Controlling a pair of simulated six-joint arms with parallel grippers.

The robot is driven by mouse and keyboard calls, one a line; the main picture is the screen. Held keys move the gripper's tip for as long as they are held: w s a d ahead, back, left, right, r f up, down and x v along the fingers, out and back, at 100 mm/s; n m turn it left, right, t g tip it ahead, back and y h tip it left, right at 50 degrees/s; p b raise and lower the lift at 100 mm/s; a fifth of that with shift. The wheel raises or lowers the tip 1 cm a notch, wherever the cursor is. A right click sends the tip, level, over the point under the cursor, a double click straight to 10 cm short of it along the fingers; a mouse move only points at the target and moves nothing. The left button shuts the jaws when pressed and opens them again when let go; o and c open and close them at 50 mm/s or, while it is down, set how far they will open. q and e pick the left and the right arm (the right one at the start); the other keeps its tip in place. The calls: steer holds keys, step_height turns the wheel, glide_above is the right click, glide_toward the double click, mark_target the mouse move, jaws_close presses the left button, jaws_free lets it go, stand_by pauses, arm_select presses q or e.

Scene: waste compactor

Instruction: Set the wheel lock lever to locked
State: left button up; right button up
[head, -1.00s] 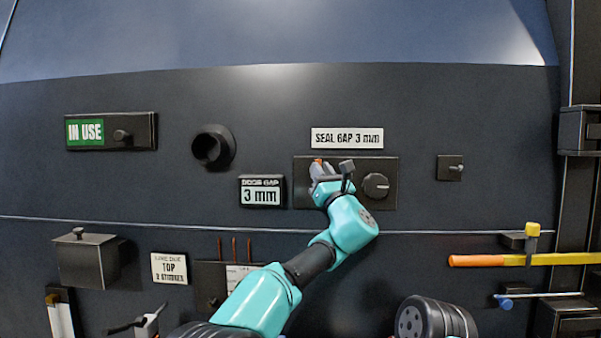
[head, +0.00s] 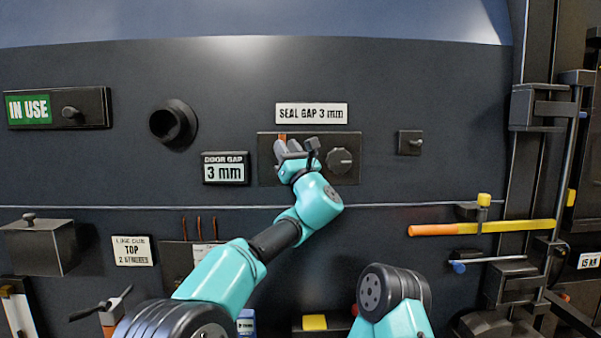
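No part in the head view is labelled as the wheel lock lever, so I cannot tell which one it is. A long bar with an orange end and a yellow shaft (head: 500,229) lies almost level at the right. Below it is a thin rod with a blue end (head: 488,262). My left gripper (head: 284,149) is in front of the dark panel (head: 349,180) under the "SEAL GAP 3 mm" sign, left of its round black knob (head: 340,160). Its fingers are small and partly hidden, so their opening is unclear. My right arm shows at the bottom; its gripper is out of view.
The dark wall carries an "IN USE" plate (head: 57,108), a round black port (head: 173,124), a "DOOR GAP 3 mm" sign (head: 225,169) and a small switch (head: 410,143). A grey lidded box (head: 40,247) juts out at the left. Dark uprights (head: 533,160) stand at the right.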

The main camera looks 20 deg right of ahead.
arm_select(q)
steer(key=v, duration=1.1)
steer(key=shift+s, duration=0.15)
steer(key=shift+f, duration=0.1)
